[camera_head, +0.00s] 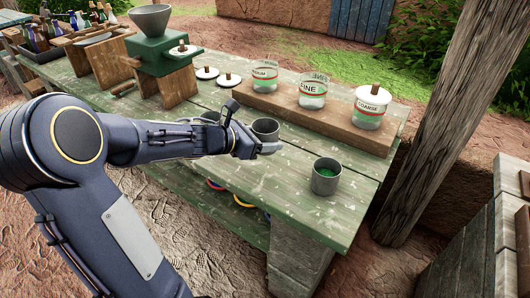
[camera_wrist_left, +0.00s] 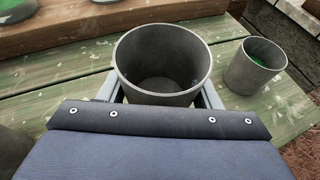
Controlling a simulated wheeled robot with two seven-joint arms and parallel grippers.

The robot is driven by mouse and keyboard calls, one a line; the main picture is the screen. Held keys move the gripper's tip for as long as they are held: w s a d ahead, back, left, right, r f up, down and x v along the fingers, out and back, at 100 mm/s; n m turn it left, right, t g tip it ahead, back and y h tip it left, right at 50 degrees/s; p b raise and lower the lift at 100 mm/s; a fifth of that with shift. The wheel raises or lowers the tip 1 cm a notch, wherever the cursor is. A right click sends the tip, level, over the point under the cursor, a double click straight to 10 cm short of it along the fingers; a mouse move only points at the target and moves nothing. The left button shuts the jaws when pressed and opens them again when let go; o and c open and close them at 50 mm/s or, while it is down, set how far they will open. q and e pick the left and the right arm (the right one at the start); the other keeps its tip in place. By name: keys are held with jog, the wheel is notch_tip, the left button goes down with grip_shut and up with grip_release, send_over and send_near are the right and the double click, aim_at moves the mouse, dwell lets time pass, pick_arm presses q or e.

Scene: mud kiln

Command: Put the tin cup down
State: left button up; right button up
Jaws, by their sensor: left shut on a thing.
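A grey tin cup (camera_head: 265,130) is held in my left gripper (camera_head: 262,147) over the green plank table. In the left wrist view the tin cup (camera_wrist_left: 163,62) is upright, looks empty inside, and sits between the two fingers. The gripper is shut on it; whether the cup's base touches the table cannot be told. A second grey cup (camera_head: 325,177) with green contents stands on the table to the right, apart from the held one. It also shows at the right of the left wrist view (camera_wrist_left: 255,66). My right gripper is not in view.
The green table (camera_head: 268,188) has bare planks in front of and between the cups. A wooden block (camera_head: 310,118) behind carries three labelled glass jars, one with a white lid. A green grinder (camera_head: 160,50) and white lids stand further left. A wooden post (camera_head: 440,120) rises at right.

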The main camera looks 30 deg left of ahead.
aim_at(265, 159)
pick_arm(q)
jog(key=shift+w+a+f, duration=0.25)
jog(key=shift+w+f, duration=0.15)
jog(key=shift+f, duration=0.2)
jog(key=shift+w+a+f, duration=0.25)
jog(key=shift+w+f, duration=0.15)
jog(key=shift+f, duration=0.2)
jog(key=shift+w+f+b, duration=0.15)
jog(key=shift+f+b, duration=0.4)
jog(key=shift+f, duration=1.1)
jog(key=shift+f, duration=0.2)
jog(key=o, duration=1.1)
jog(key=shift+a, duration=0.1)
